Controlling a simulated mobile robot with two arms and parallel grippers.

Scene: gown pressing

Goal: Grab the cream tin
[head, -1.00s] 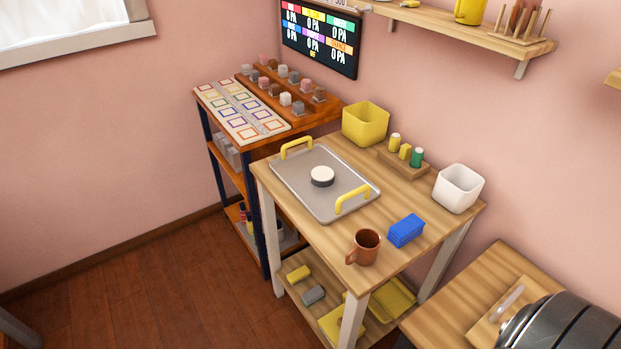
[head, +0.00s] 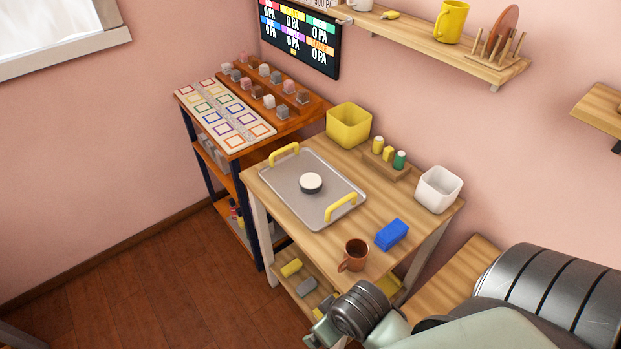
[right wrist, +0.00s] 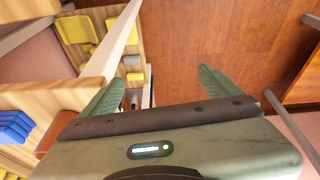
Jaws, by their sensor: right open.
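The cream tin (head: 311,181), small and round with a pale top and dark side, sits on the middle of the grey tray (head: 285,187). The tray has two yellow handles and lies on the wooden table (head: 382,207). My right gripper (right wrist: 165,92) is open and empty in the right wrist view, its two green fingers wide apart. In the head view my right arm reaches in from the lower right, with the gripper low at the table's front edge, below the brown mug and well apart from the tin. The tin is not visible in the right wrist view. My left gripper is not in view.
A brown mug (head: 354,254) and blue block (head: 391,234) stand right of the tray. A yellow bin (head: 349,124), a rack of small bottles (head: 388,160) and a white bin (head: 438,190) line the back. A lower shelf holds sponges. Floor (head: 150,290) is clear at left.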

